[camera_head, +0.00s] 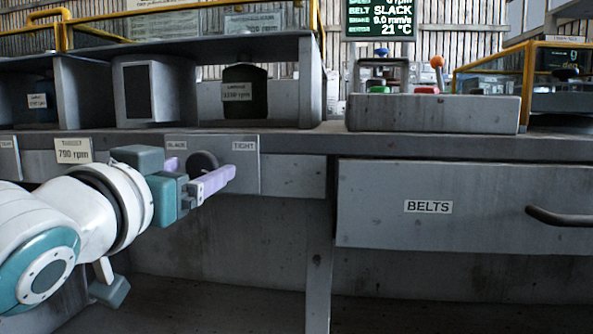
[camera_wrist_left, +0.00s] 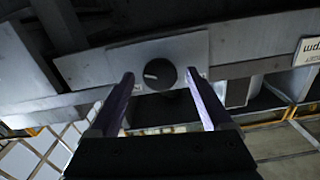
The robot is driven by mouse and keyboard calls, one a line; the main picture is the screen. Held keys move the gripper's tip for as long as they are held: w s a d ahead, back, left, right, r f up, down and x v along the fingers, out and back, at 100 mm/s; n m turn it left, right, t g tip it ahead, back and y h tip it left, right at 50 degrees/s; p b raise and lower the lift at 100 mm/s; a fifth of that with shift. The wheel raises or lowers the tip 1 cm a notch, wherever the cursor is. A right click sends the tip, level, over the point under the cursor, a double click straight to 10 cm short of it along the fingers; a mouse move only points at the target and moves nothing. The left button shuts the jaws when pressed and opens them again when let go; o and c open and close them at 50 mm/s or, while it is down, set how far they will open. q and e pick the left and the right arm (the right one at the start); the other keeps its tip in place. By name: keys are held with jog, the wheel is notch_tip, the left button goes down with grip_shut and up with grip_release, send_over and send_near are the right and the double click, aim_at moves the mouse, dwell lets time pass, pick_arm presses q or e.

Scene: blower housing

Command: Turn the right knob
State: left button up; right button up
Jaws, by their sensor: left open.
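A dark round knob (camera_head: 203,161) sits on a grey plate (camera_head: 247,178) on the bench front, between labels reading SLACK and TIGHT. It is the only knob I can make out there. My left gripper (camera_head: 219,180) is in front of the plate and partly covers the knob's lower part. In the left wrist view the knob (camera_wrist_left: 159,75) has a pale pointer mark and appears between the tips of my two open lilac fingers. The fingers are empty; whether their tips reach beside the knob, I cannot tell. My right gripper is not in view.
A 790 rpm label (camera_head: 73,151) is left of the plate. A drawer marked BELTS (camera_head: 380,220) with a dark handle (camera_head: 560,216) is to the right. A control box (camera_head: 433,114) stands on the bench above. The sign (camera_head: 377,18) reads BELT SLACK.

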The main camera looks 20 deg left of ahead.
pick_arm(q)
grip_shut()
dwell(0.7)
